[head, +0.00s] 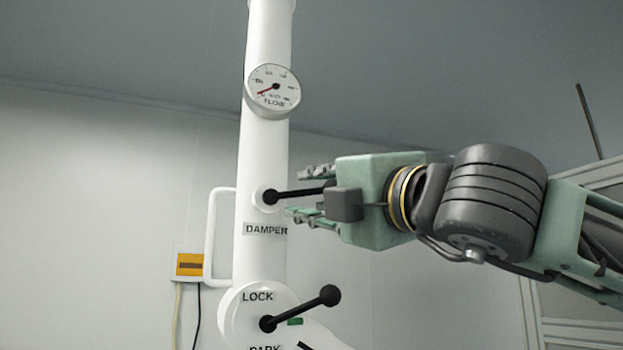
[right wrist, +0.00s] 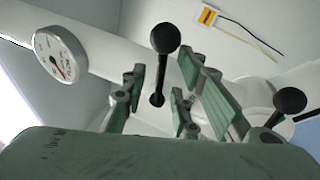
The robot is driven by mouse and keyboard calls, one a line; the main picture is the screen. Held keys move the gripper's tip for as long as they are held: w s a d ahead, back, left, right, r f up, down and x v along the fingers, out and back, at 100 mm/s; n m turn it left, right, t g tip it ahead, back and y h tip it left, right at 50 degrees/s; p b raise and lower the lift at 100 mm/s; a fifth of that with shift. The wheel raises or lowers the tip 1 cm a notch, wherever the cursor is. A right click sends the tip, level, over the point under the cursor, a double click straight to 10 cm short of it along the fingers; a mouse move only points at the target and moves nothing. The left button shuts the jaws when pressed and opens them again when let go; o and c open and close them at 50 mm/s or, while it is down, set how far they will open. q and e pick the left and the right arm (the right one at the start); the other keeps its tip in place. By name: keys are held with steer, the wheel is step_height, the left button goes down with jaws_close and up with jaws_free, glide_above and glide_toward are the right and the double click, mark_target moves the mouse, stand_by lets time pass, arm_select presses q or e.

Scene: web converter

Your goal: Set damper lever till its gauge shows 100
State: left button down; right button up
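The damper lever (head: 297,193) is a black rod on a round white hub above the DAMPER label (head: 265,229). It points right, nearly level, and its outer end is hidden by my right gripper in the head view. The lever's black knob (right wrist: 165,38) shows in the right wrist view. My right gripper (head: 300,192) is open, with green-padded fingers above and below the lever; I cannot tell whether they touch it. The round FLOW gauge (head: 273,91) sits higher on the white pipe; its red needle points lower left, near the low end. It also shows in the right wrist view (right wrist: 60,57). My left gripper is not in view.
A second black ball-ended lever (head: 300,308) stands below at the LOCK and PARK labels. A white handle (head: 212,235) is on the pipe's left side. A yellow box (head: 189,265) with cables is on the wall. A framed panel (head: 585,180) is at right.

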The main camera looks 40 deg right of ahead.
steer(key=shift+w, duration=0.8)
steer(key=shift+s, duration=0.15)
steer(key=shift+s, duration=0.1)
steer(key=shift+c, duration=0.3)
steer(key=shift+c, duration=0.9)
jaws_close()
